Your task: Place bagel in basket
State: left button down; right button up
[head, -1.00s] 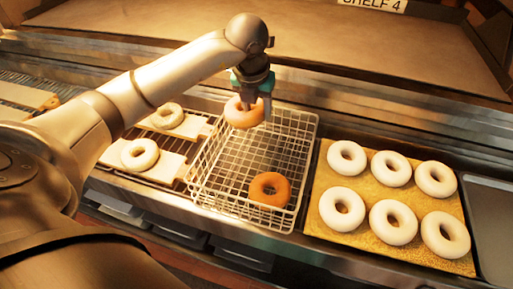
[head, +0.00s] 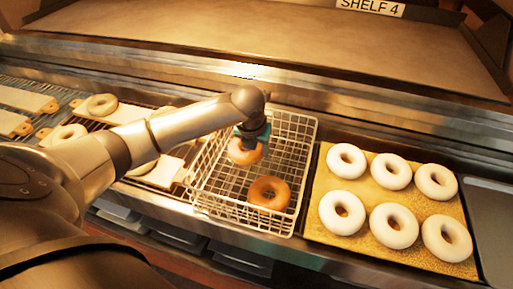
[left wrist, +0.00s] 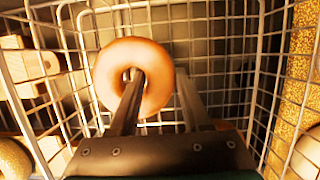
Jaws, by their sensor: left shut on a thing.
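My left gripper (head: 253,146) is down inside the white wire basket (head: 297,117), shut on a brown bagel (head: 238,157). In the left wrist view this bagel (left wrist: 111,80) has one finger passing through its hole and the other finger at its right side. The bagel is low inside the basket's walls; I cannot tell whether it touches the floor. A second brown bagel (head: 284,194) lies in the near part of the basket. My right gripper is not in view.
A golden board (head: 365,223) with several pale bagels stands right of the basket. Left of it, a rack holds boards (head: 161,173) with pale bagels, partly hidden by my arm. A metal counter with a SHELF 4 sign (head: 370,7) is behind.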

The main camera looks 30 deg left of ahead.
pick_arm(q)
jog(key=shift+f, duration=0.2)
jog(key=shift+c, duration=1.8)
grip_release()
jog(key=shift+r, duration=0.1)
jog(key=shift+r, duration=0.1)
jog(key=shift+r, duration=0.25)
jog(key=p+v, duration=0.1)
jog(key=v, duration=1)
jog(key=shift+r, duration=0.3)
jog(key=shift+s, duration=0.15)
